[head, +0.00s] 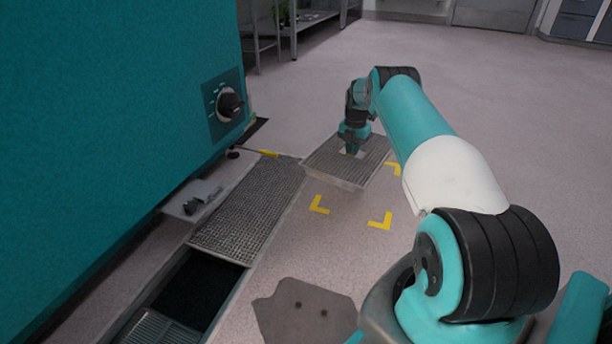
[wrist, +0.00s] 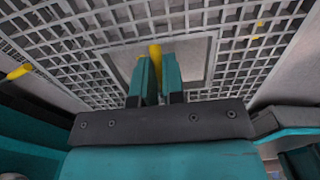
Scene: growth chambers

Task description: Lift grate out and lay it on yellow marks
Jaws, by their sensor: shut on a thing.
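The grate (head: 333,170) is a grey metal mesh panel with a plain plate at its middle. My gripper (head: 352,150) is above that plate, fingers pointing down. In the wrist view the fingers (wrist: 155,82) are shut at a yellow bar (wrist: 155,52) over the plate; their grip is partly hidden. The grate looks level, but its height over the floor is hard to tell. Yellow corner marks on the floor show at the near left (head: 318,205), near right (head: 380,220) and far right (head: 393,168). The grate lies beyond the near marks in the picture.
A dark open channel (head: 195,290) lies beside the teal chamber (head: 110,130). One mesh grate (head: 250,205) covers its farther part, and another (head: 155,330) its near end. A grey plate (head: 305,312) lies on the floor. A metal rack (head: 300,20) stands behind. Floor at right is clear.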

